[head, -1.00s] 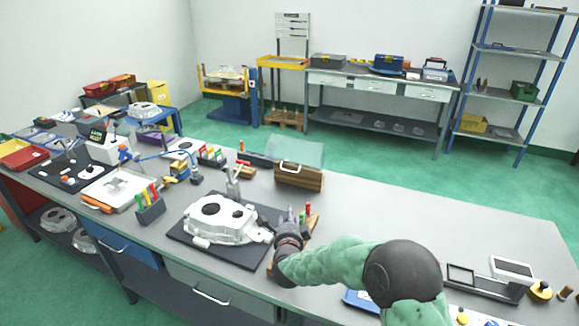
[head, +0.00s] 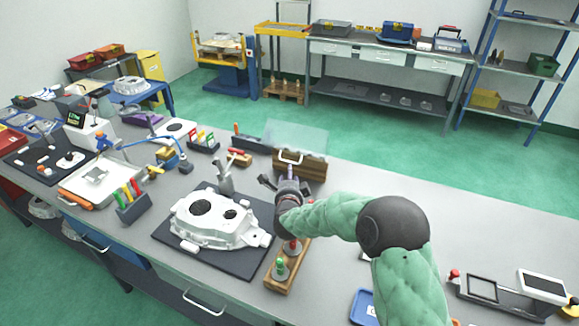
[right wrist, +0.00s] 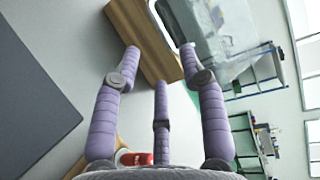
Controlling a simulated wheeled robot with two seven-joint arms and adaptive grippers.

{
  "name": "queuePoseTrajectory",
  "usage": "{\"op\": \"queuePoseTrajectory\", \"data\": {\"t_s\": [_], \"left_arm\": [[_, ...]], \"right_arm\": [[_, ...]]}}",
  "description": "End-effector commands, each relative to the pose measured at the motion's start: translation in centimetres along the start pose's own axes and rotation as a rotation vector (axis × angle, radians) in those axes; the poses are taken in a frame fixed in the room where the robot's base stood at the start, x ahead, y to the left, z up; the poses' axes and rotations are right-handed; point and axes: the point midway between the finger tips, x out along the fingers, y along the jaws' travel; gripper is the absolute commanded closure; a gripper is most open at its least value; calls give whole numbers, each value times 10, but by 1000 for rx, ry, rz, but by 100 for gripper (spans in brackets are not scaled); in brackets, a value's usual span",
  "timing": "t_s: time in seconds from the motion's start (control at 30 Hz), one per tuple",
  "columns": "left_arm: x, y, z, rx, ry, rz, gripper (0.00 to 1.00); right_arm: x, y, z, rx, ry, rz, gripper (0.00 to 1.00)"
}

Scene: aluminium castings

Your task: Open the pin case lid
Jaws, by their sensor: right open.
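The pin case (head: 312,172) is a brown wooden box with a pale handle (head: 290,156) and a see-through panel, its lid (head: 302,138), at the back of the table. I cannot tell how far the lid is raised. In the right wrist view the wooden case (right wrist: 142,38) and clear lid (right wrist: 215,35) lie ahead of the fingers. My right gripper (head: 289,176) is just in front of the case; its fingers (right wrist: 160,55) are spread, with nothing between them. The fingertips are near the handle, but contact is unclear. My left gripper is not in view.
A white casting (head: 212,222) sits on a dark mat (head: 178,243) left of my right arm. A wooden block with red and green knobs (head: 280,266) is under the arm. A grey clamp (head: 226,178) stands behind the casting. The table right of the case is fairly clear.

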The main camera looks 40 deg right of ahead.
Motion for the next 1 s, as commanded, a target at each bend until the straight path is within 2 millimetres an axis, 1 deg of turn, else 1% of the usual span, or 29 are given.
{"op": "queuePoseTrajectory", "data": {"t_s": [0.03,0.2,0.4,0.6,0.87,0.9,0.97,1.0], "left_arm": [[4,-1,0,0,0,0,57],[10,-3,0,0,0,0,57],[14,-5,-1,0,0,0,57],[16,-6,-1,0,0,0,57],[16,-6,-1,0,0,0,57],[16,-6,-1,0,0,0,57],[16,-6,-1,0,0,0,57],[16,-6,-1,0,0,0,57]], "right_arm": [[11,2,0,0,1,0,58],[41,3,0,-1,2,1,58],[66,2,0,-1,1,2,58],[78,1,-1,0,1,0,58],[78,0,0,0,1,0,58],[78,0,0,0,1,0,61],[78,0,0,0,1,0,78],[78,0,0,0,1,0,89]]}}
